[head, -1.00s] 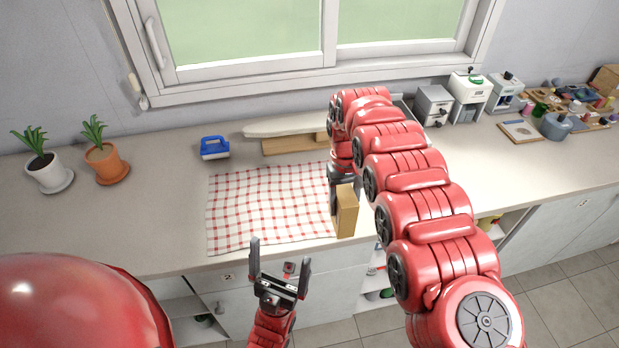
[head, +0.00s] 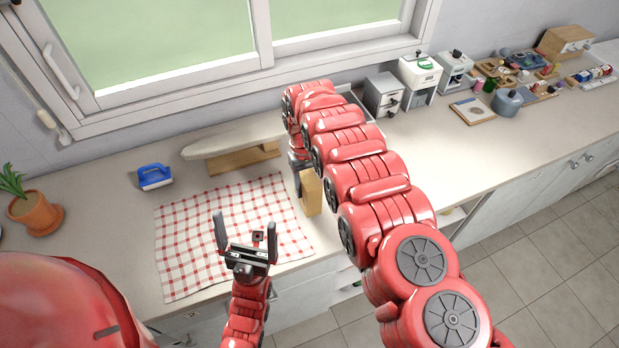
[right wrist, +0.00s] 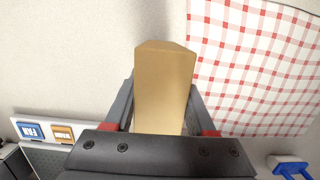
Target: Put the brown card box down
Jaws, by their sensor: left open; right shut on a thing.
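The brown card box (head: 311,192) is upright at the right edge of the red-checked cloth in the head view. My right gripper (head: 298,180) is shut on it, mostly hidden behind the box and my right arm. In the right wrist view the box (right wrist: 164,85) stands out between the two fingers of the gripper (right wrist: 164,108). Whether its lower end touches the counter cannot be told. My left gripper (head: 246,235) is open and empty, in front of the cloth's near part in the head view.
The checked cloth (head: 200,225) lies flat on the counter. A blue-handled brush (head: 154,177) and a pale board on a wooden base (head: 245,160) lie behind it. A plant pot (head: 36,213) stands left. Small machines (head: 420,80) stand right. Bare counter (head: 440,140) lies right of my arm.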

